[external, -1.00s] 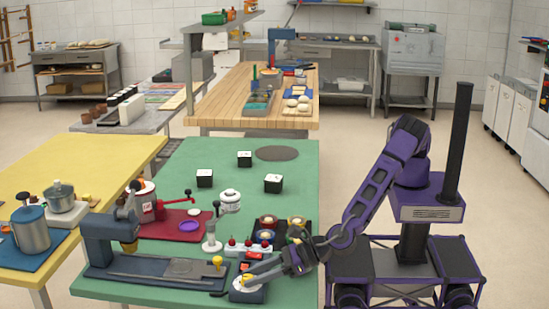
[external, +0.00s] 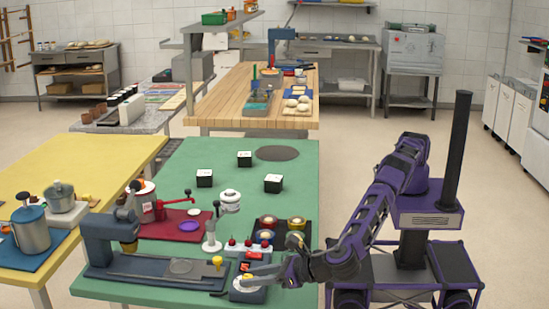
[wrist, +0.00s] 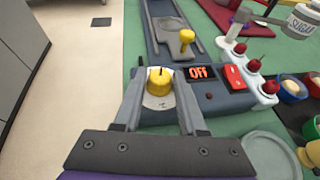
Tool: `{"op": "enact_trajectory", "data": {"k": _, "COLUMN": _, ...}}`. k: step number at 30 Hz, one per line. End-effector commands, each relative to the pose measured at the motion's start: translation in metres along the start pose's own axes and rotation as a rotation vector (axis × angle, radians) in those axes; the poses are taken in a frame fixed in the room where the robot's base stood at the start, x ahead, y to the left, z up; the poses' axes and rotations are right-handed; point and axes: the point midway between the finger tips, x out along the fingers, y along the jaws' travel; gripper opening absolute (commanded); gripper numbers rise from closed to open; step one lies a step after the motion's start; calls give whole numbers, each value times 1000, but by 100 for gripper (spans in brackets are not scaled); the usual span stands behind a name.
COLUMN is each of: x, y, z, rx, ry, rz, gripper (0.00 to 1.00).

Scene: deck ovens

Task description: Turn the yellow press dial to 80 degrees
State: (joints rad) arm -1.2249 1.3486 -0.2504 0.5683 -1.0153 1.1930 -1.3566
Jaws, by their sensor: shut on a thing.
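The yellow press dial (wrist: 159,82) stands on a pale round scale plate at the left end of the dark control box (wrist: 215,98). A dark pointer mark shows at its top edge. The display (wrist: 199,72) on the box reads "OFF" in red. My gripper (wrist: 161,88) is shut on the dial, one finger on each side of it. In the external view my gripper (external: 252,281) is at the front edge of the green table, and the dial (external: 246,280) is partly hidden there. The dial's exact angle is too small to read.
A red switch (wrist: 233,77) sits right of the display. A yellow knob (wrist: 186,37) stands on the press bed beyond the box. A white rack with red-topped pieces (wrist: 253,66) and a grey plate (wrist: 272,156) lie to the right. The blue press (external: 105,240) stands left.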

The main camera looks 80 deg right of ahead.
Motion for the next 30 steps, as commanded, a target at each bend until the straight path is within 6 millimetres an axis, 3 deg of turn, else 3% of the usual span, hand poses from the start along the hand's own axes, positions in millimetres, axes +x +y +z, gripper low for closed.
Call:
{"op": "enact_trajectory", "data": {"k": 13, "x": -3, "y": 1, "z": 0, "rx": 9, "ry": 7, "rz": -11, "gripper": 0}}
{"op": "enact_trajectory", "data": {"k": 14, "x": -3, "y": 1, "z": 0, "rx": 9, "ry": 7, "rz": -11, "gripper": 42}}
{"op": "enact_trajectory", "data": {"k": 18, "x": -3, "y": 1, "z": 0, "rx": 9, "ry": 7, "rz": -12, "gripper": 67}}
{"op": "enact_trajectory", "data": {"k": 30, "x": -8, "y": 1, "z": 0, "rx": 7, "ry": 7, "rz": -14, "gripper": 70}}
